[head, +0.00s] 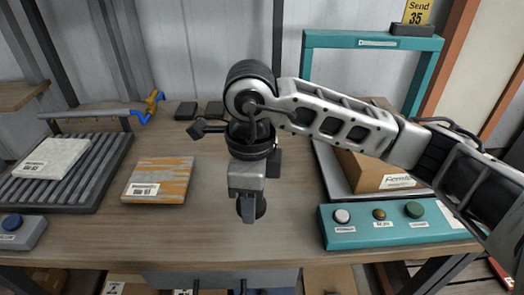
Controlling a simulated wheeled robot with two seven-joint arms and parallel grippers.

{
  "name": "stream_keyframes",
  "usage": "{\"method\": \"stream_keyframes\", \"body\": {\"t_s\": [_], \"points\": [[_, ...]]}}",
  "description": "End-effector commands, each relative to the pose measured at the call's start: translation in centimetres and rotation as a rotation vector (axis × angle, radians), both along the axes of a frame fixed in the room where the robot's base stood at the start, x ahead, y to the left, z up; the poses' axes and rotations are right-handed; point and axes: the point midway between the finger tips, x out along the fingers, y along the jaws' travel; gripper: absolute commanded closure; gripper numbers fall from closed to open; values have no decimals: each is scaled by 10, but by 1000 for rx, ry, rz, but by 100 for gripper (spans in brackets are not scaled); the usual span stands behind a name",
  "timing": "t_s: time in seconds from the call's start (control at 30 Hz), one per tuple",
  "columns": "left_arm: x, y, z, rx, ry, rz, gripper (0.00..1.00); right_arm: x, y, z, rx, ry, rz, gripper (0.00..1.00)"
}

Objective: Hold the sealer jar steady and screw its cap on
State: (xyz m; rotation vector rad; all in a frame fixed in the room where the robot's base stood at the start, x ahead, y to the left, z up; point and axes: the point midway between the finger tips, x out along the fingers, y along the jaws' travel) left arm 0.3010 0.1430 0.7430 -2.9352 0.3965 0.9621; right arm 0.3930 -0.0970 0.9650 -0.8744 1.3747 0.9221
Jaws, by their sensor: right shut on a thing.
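My right gripper (249,212) comes in from the right, bends down at the wrist and points at the middle of the wooden table. It is shut on a small dark round thing (260,207), which looks like the cap; the fingers cover most of it. I cannot make out the sealer jar; the gripper and wrist hide what is behind them. My left gripper is not in view.
An orange-striped pack (174,178) lies left of the gripper; a roller rack (98,165) holds a grey pack (52,158). On the right are a teal button panel (360,238), a carton (365,175) and a teal frame (345,40). The front middle of the table (200,235) is clear.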

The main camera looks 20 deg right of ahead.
Motion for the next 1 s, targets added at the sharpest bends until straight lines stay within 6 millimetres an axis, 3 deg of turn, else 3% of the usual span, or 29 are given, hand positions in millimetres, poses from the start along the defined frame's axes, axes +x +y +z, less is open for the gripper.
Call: {"method": "stream_keyframes", "body": {"t_s": [0.4, 0.6, 0.8, 1.0], "points": [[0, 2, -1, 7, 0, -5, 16, 3, -57, -17, 2, -30, 1180, 75], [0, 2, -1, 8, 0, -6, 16, 1, -79, -22, -2, -34, 1664, 75], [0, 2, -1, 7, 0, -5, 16, 0, -90, -25, -3, -35, 1929, 75], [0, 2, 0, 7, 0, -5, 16, 0, -92, -25, -3, -35, 1989, 75]]}}
